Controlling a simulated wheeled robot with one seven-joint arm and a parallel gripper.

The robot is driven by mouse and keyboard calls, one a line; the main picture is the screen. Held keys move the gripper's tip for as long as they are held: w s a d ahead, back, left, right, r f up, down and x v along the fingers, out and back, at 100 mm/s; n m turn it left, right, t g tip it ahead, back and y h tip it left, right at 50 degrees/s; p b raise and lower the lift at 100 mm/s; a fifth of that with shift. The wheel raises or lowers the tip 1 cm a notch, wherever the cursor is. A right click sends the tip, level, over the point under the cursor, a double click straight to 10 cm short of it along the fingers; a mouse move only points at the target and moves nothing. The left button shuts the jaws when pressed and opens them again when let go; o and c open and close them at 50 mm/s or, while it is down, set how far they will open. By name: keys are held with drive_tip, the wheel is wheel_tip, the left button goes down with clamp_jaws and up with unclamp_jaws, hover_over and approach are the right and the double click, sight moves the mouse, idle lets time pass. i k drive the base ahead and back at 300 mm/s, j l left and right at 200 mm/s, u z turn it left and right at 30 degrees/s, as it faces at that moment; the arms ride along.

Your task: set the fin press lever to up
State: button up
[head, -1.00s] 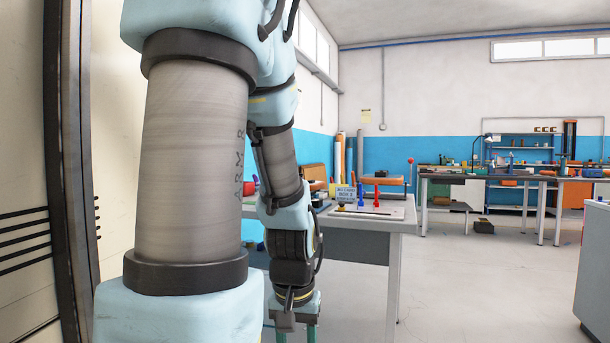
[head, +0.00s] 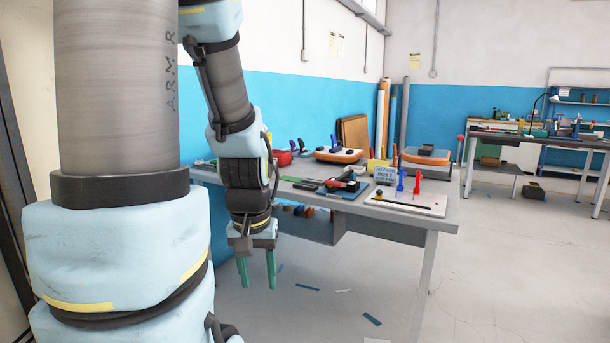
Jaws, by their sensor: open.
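A lever with a red ball knob (head: 460,138) stands roughly upright at the right end of the workbench, beside a low orange-and-grey device (head: 427,156). I take this to be the fin press and its lever, but no label on it is readable. The lever's foot is too small to make out. My gripper (head: 257,272) hangs pointing down in front of the bench's left part, with its two green fingers apart and nothing between them. It is well to the left of the lever and touches nothing I can see.
Offcuts litter the floor. Open floor (head: 500,270) lies right of the bench.

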sight(338, 182)
drive_tip(key=i+l+u, duration=0.65)
drive_tip(key=u, duration=0.2)
